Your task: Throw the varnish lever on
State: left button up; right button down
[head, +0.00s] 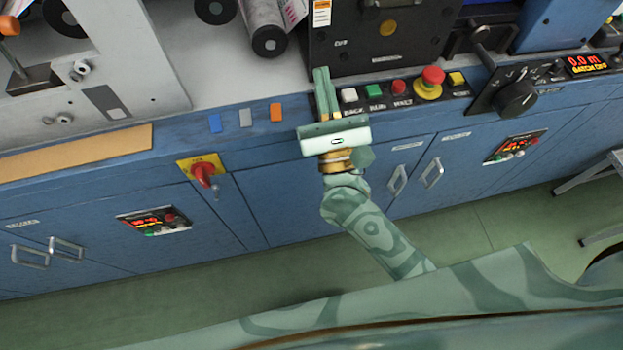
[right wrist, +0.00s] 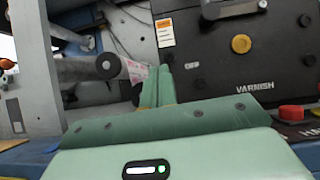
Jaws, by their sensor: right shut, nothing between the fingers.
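The black varnish panel (right wrist: 280,60) shows in the right wrist view with a VARNISH label, an OFF mark and a yellow disc (right wrist: 241,44). In the head view the same panel (head: 425,25) is at the top. A dark grey bar (right wrist: 228,9) crosses the panel's top edge in the wrist view; I cannot tell whether it is the varnish lever, as the frame cuts it off. My right gripper (head: 321,72) is shut and empty, its fingers pointing up at the panel's lower left corner. It also shows in the wrist view (right wrist: 161,72). My left gripper is out of view.
A button row with a red mushroom button (head: 432,77) lies right of my right gripper. A black rotary knob (head: 516,97) and an upright handle (head: 480,35) are farther right. Rollers (head: 268,35) stand at upper left. A red switch (head: 204,172) sits on the blue cabinet front.

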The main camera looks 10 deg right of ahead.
jog(key=v, duration=1)
jog(key=a+f+n+g+y, duration=0.1)
jog(key=f+n+g+y, duration=0.1)
jog(key=f+n, duration=0.2)
jog(key=a+f+n+g+y, duration=0.1)
jog(key=f+n, duration=0.3)
jog(key=n, duration=0.5)
jog(key=w+a+f+n+g+y, duration=0.1)
jog(key=a+f+n+g+y, duration=0.1)
jog(key=n, duration=0.4)
jog(key=shift+f+n+g+y, duration=0.3)
jog(key=shift+f+g+y, duration=0.2)
jog(key=shift+f+y, duration=0.55)
jog(key=shift+f+n+g+p, duration=0.3)
jog(key=shift+f+n, duration=0.3)
